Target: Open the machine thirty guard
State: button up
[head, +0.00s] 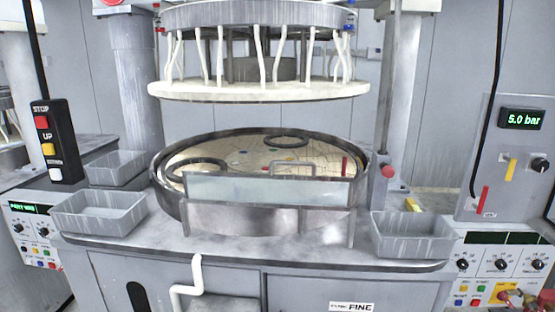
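A polishing machine stands in front of me with a round platen basin (160,195). A clear, pale guard panel (250,189) in a grey frame stands upright across the front rim of the basin. A grey bar handle (292,164) shows at the top right of the panel. Grey frame legs reach down at its right end. I cannot read a machine number thirty on any label; a front plate (352,307) reads FINE. My gripper is not in view.
The upper plate (258,91) hangs raised above the basin. Grey trays stand at left (100,212) and right (412,235) on the machine top. A black pendant (57,140) hangs at left. A white bent pipe (193,278) rises in front. A gauge panel (522,118) reads 5.0 bar.

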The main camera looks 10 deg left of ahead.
aim_at(313, 178)
jog(key=u, duration=0.4)
jog(key=i, duration=0.95)
jog(key=u, duration=0.4)
